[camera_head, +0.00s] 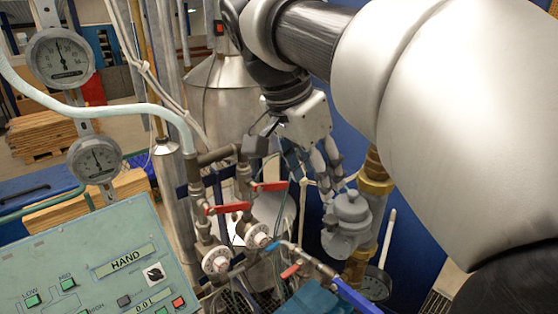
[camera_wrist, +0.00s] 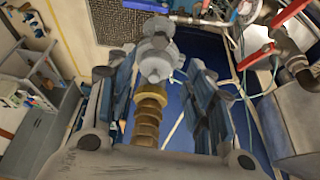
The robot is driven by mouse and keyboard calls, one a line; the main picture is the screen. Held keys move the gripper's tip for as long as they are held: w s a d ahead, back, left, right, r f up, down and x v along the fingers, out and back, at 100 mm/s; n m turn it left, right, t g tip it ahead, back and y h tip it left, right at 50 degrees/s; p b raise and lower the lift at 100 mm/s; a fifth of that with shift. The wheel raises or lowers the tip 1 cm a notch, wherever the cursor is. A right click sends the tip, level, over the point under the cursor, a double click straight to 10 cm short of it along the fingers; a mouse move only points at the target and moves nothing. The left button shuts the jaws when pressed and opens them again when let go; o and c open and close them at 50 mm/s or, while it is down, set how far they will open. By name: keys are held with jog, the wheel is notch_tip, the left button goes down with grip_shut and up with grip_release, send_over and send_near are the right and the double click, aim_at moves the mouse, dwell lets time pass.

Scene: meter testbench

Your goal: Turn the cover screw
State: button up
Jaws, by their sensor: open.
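The grey meter body with its round cover (camera_head: 350,205) sits on a brass pipe fitting (camera_head: 375,187) right of centre in the head view. In the wrist view the grey cover (camera_wrist: 157,62) shows between and beyond my fingers, with the ribbed brass fitting (camera_wrist: 148,115) below it. I cannot make out a separate screw on the cover. My gripper (camera_head: 333,178) is open, its fingertips just above and left of the cover. In the wrist view my gripper (camera_wrist: 165,82) has its fingers apart on both sides of the meter; I cannot tell whether they touch it.
Red valve handles (camera_head: 228,208) and white round valve parts (camera_head: 216,260) stand left of the meter. A blue lever (camera_head: 355,297) is below it. The green control panel (camera_head: 95,265) fills the lower left. Two gauges (camera_head: 61,58) hang at upper left.

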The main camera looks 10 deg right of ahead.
aim_at(329, 220)
jog(key=x, duration=1.2)
jog(key=shift+a+f+b, duration=0.15)
jog(key=shift+f+b, duration=0.2)
jog(key=shift+c, duration=0.5)
jog(key=c, duration=1)
